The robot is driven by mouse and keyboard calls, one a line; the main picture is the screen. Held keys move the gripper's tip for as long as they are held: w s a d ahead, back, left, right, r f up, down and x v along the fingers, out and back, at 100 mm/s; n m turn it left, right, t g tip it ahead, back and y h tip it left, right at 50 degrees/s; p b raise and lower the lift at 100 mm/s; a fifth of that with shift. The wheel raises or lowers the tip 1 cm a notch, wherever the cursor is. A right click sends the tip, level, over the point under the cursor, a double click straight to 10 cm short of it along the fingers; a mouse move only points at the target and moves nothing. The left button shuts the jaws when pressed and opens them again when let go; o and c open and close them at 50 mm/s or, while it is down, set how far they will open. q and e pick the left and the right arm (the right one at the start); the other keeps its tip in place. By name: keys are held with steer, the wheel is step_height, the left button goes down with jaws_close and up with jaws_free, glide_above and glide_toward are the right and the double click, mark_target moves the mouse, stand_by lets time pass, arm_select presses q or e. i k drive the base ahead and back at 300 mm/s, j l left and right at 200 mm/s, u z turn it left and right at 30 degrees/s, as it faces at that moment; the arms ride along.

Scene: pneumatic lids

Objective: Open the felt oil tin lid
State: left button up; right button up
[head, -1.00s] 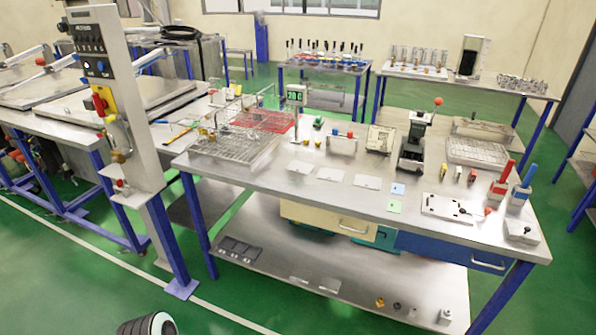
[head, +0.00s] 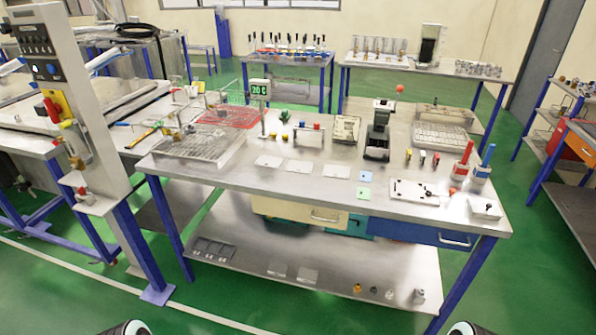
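I cannot pick out the felt oil tin for certain at this distance. A small, pale, box-like thing with a worn top (head: 346,128) stands on the steel workbench (head: 300,207), left of a dark upright press (head: 378,132). It may be the tin, and its top looks closed. A red-topped container (head: 463,163) and a blue-topped container (head: 483,170) stand at the bench's right end. Neither gripper shows; only rounded dark-and-white parts of my arms reach in at the bottom edge, well short of the bench.
A wire rack (head: 200,146) and a green-lit display (head: 259,89) stand on the bench's left half. A control post (head: 80,110) rises at the left. A blue drawer (head: 418,234) sits under the bench top. Green floor lies open in front and at the right.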

mark_target(478, 206)
steer(key=z, duration=1.35)
